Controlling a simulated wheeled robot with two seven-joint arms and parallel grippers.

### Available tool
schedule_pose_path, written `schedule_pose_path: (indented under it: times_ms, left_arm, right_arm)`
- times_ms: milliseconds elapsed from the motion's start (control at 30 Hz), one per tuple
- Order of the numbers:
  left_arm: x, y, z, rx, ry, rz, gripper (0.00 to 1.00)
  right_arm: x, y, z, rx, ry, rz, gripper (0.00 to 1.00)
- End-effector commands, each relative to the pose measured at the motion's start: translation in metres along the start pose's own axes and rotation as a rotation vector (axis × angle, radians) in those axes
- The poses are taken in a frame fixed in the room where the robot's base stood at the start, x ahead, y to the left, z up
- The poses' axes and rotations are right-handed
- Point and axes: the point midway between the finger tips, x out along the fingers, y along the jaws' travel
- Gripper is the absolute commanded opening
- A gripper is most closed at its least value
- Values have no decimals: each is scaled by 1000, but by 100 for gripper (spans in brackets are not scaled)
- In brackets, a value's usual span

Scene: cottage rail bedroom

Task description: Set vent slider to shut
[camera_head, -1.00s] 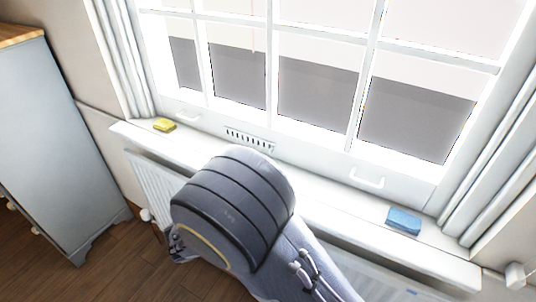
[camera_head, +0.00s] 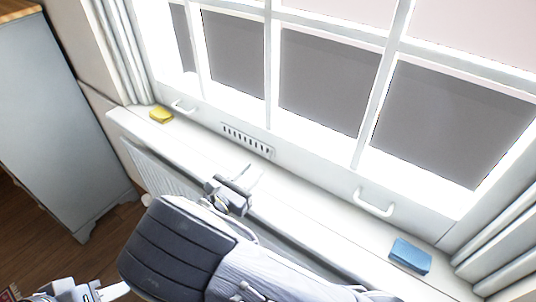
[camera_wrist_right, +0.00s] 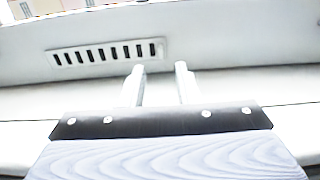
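The vent (camera_head: 246,140) is a white slotted strip on the window's bottom rail, above the sill. Its dark slots also show in the right wrist view (camera_wrist_right: 105,52), with a small mark near its right end that may be the slider tab. My right gripper (camera_head: 250,174) is over the sill, just in front of and below the vent. In the right wrist view its two pale fingers (camera_wrist_right: 160,68) are apart and empty, just below the vent's right end. My left gripper (camera_head: 108,292) is at the bottom left, partly cut off, and its opening is unclear.
A yellow sponge-like block (camera_head: 161,115) lies at the sill's left end and a blue one (camera_head: 410,256) at its right. Two white handles (camera_head: 373,204) stick out from the sash. A radiator (camera_head: 150,172) is below the sill; a grey cabinet (camera_head: 58,130) stands left.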

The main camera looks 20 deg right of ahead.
Motion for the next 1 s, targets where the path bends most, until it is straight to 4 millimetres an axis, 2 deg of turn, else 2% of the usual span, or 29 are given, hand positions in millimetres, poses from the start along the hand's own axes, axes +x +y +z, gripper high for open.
schedule_pose_path:
  times_ms: [100, 300, 467, 700, 733, 933, 1000]
  left_arm:
    - [-3, 1, -2, 0, 0, 0, 36]
    - [-6, 2, -3, 0, 0, 0, 36]
    - [-6, 3, -3, 0, 0, 0, 36]
    - [-6, 3, -3, 0, 0, 0, 36]
    - [-6, 3, -3, 0, 0, 0, 36]
    - [-6, 3, -3, 0, 0, 0, 36]
    - [-6, 3, -3, 0, 0, 0, 36]
  right_arm:
    - [22, -1, 1, -3, 0, -5, 29]
    - [50, -1, 0, -2, 0, -4, 29]
    - [60, -1, 0, -1, 1, -3, 29]
    - [61, -1, 0, 0, 1, -2, 29]
    - [61, -1, 0, 0, 1, -2, 28]
    - [61, -1, 0, 0, 1, -2, 2]
    - [61, -1, 0, 0, 1, -2, 0]
